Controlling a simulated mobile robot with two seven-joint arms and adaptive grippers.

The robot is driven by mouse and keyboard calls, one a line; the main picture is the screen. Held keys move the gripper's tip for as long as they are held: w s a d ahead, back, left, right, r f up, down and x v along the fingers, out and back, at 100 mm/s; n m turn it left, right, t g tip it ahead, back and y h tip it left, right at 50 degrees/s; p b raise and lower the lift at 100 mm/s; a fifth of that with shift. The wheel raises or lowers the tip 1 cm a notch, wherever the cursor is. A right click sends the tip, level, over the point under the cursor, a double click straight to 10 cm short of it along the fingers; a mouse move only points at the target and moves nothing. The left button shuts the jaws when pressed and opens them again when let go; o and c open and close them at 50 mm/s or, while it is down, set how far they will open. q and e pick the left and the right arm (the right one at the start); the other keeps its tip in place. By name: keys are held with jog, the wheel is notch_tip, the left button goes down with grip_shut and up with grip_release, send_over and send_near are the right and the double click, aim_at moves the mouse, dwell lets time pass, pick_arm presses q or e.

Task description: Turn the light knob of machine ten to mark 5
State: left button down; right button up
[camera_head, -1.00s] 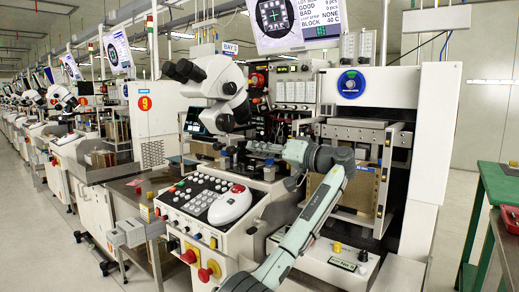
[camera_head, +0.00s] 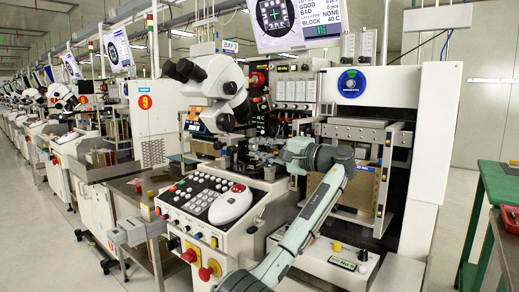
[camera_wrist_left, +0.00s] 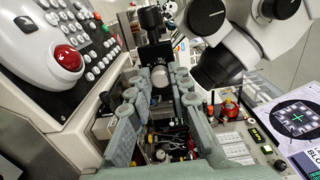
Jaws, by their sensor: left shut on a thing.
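The machine in front of me, with a small label (camera_head: 343,263) that seems to read No.X, carries a control panel (camera_head: 210,200) and a microscope (camera_head: 218,90). My left gripper (camera_wrist_left: 160,78) reaches below the microscope, with one finger on each side of a pale round knob (camera_wrist_left: 160,76). It is shut on this knob, under a black part. In the head view the left gripper (camera_head: 238,155) is small and partly lost among the dark parts. I cannot read the knob's marks or pointer. My right gripper is not in view.
A white mouse-shaped unit (camera_head: 230,205) with a red button lies on the keypad panel. Red and yellow knobs (camera_head: 208,270) stick out on the front. The machine marked 9 (camera_head: 145,103) stands to the left. A green table (camera_head: 495,190) is at the right.

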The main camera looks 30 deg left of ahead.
pick_arm(q)
jog(key=m, duration=0.5)
jog(key=shift+w+r+m, duration=0.1)
jog(key=shift+r+m, duration=0.05)
jog(key=shift+m, duration=0.75)
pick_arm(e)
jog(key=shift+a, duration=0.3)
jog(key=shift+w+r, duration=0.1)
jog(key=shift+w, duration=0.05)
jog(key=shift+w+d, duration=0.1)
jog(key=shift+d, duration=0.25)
pick_arm(q)
jog(key=c, duration=1.4)
grip_release()
jog(key=shift+d, duration=0.1)
jog(key=s+d, duration=0.1)
jog(key=d, duration=1.1)
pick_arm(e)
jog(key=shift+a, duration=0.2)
pick_arm(q)
jog(key=shift+a, duration=0.1)
